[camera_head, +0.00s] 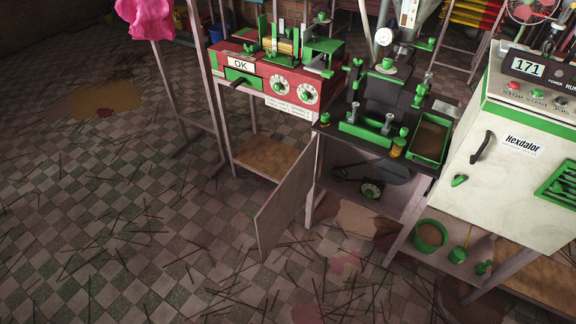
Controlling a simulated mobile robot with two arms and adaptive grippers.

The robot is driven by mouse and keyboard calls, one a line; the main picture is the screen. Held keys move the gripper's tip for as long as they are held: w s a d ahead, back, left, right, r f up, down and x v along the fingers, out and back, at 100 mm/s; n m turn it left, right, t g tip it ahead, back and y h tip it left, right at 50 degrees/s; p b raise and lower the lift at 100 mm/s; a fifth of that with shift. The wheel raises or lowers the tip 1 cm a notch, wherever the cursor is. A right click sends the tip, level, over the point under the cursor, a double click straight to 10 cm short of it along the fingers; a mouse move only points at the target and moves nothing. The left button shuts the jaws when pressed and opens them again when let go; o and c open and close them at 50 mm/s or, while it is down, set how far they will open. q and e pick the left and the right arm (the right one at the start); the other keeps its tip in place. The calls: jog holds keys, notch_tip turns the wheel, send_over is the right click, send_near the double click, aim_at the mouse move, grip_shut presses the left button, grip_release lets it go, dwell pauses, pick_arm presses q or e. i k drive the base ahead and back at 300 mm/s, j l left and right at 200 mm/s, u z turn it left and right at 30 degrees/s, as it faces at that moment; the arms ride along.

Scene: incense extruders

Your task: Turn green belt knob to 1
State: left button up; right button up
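A red machine (262,75) with an OK sign (241,65) stands at the upper middle. Its front has two round white dials with green knobs, a left knob (279,86) and a right knob (306,95). Their markings and the small label (290,107) below are too small to read, so I cannot tell which knob is the belt one or what either is set to. Neither of my grippers is in view, and nothing is seen touching the knobs.
A dark bench (345,142) with green-trimmed machinery stands right of the red machine. Below it, an open panel door (287,198) juts toward the front. A white Hexdalor machine (500,160) with a 171 display is at the right. The checkered floor (130,220) at left has scattered sticks.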

aim_at(369, 193)
jog(key=j+z, duration=0.1)
jog(key=z, duration=0.25)
jog(key=i+j+z, duration=0.1)
jog(key=z, duration=0.25)
jog(key=j+z, duration=0.15)
jog(key=z, duration=0.2)
jog(key=i+j+z, duration=0.15)
jog(key=j+z, duration=0.15)
jog(key=j, duration=0.6)
jog(key=i+j+z, duration=0.1)
jog(key=j+z, duration=0.25)
jog(key=j, duration=0.55)
jog(key=k+j, duration=0.4)
